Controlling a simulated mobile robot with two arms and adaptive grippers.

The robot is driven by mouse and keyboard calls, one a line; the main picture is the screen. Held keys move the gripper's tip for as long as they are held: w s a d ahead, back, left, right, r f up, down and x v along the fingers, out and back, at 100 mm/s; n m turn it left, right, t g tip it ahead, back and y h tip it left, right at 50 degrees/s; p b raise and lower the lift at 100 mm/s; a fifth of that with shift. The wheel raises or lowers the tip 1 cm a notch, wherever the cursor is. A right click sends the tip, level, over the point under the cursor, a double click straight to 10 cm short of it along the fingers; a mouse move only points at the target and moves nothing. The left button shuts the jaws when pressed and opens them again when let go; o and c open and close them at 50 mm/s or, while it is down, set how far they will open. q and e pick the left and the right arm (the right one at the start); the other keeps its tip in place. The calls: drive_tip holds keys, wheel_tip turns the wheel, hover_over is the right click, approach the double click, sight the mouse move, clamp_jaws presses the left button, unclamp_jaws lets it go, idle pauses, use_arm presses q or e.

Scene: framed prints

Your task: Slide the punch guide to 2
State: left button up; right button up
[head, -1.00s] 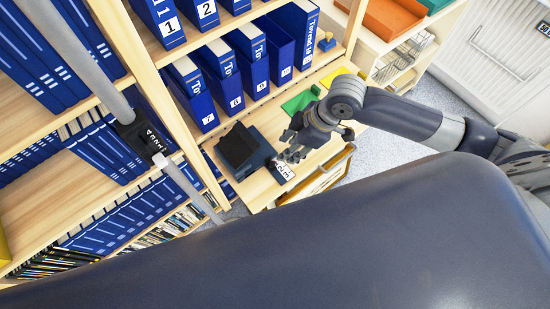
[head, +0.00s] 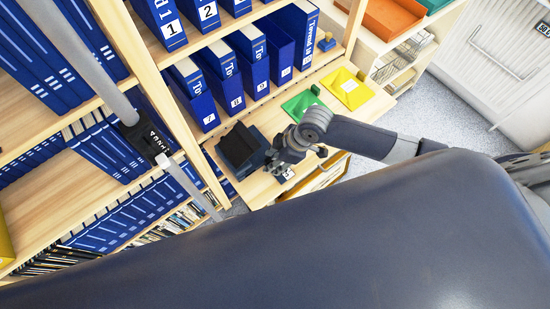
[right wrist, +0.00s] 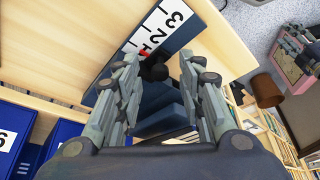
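The dark blue hole punch (head: 238,146) stands on the light wood shelf board. Its white number strip (right wrist: 160,32), with a 3 and a 2 readable, shows in the right wrist view. A red mark (right wrist: 143,52) lies at the strip's lower edge, near the end below the 2; its exact reading is unclear. A black knob (right wrist: 154,71) sits beside it. My right gripper (right wrist: 161,82) is open, with one finger on each side of the knob; I cannot tell whether they touch it. In the head view my right gripper (head: 280,160) covers most of the strip. My left gripper is not in view.
Blue numbered binders (head: 228,88) stand behind the punch. A green tray (head: 302,104) and a yellow tray (head: 350,90) lie to its right on the board. The board's front edge is close to my right gripper.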

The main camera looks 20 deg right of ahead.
clamp_jaws()
drive_tip(key=shift+s+r, duration=0.1)
drive_tip(key=shift+s+d+r+p, duration=0.1)
drive_tip(key=shift+s+d+p, duration=0.2)
drive_tip(key=shift+s+p, duration=0.45)
drive_tip(key=shift+s+d, duration=0.15)
drive_tip(key=shift+s, duration=0.25)
unclamp_jaws()
drive_tip(key=shift+w, duration=0.1)
